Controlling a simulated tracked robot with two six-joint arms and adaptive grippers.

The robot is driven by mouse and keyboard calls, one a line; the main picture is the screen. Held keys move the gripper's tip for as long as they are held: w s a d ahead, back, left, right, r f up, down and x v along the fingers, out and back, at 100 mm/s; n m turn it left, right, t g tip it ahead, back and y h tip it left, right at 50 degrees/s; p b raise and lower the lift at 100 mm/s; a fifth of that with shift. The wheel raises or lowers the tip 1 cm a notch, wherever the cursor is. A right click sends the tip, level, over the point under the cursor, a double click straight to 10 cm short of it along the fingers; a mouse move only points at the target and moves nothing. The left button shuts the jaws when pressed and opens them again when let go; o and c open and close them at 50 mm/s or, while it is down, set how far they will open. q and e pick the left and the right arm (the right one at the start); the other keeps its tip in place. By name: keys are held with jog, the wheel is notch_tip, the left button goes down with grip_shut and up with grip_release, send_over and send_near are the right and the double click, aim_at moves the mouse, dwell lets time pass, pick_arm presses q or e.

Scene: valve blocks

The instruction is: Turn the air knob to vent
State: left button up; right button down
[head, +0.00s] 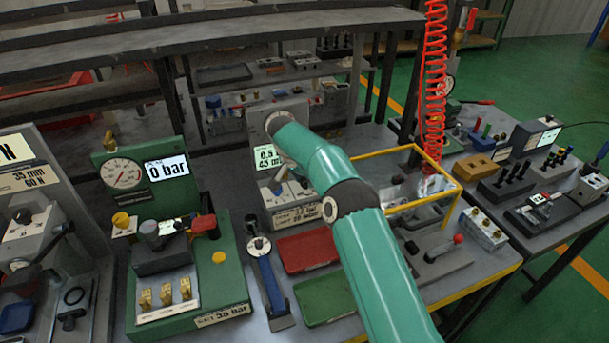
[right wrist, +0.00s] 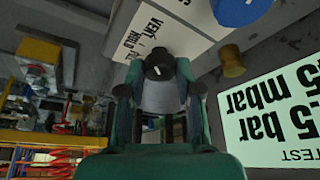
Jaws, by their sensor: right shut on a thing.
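The air knob (right wrist: 160,66) is dark, with a white pointer line, and sits on a grey base in the right wrist view. A white label (right wrist: 140,32) with VENT and HOLD lettering lies beside it, partly covered. My right gripper (right wrist: 160,90) has its fingers on both sides of the knob and is shut on it. In the head view my right arm reaches the grey test block (head: 254,121) in the middle, hiding the knob and the fingertips. My left gripper is not in view.
A pale pressure display (right wrist: 270,115) and a blue knob (right wrist: 240,10) are close to the gripper. A red tray (head: 305,252) and a green tray (head: 326,299) lie in front. A yellow frame (head: 438,170) stands right of the arm. A green gauge block (head: 225,285) stands left.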

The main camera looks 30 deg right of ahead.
jog(key=shift+m, duration=0.3)
jog(key=c, duration=0.8)
grip_release()
jog(key=shift+o, duration=0.2)
jog(key=v, duration=1.2)
jog(key=shift+w, duration=0.15)
jog(key=shift+a+f, duration=0.1)
jog(key=shift+f, duration=0.05)
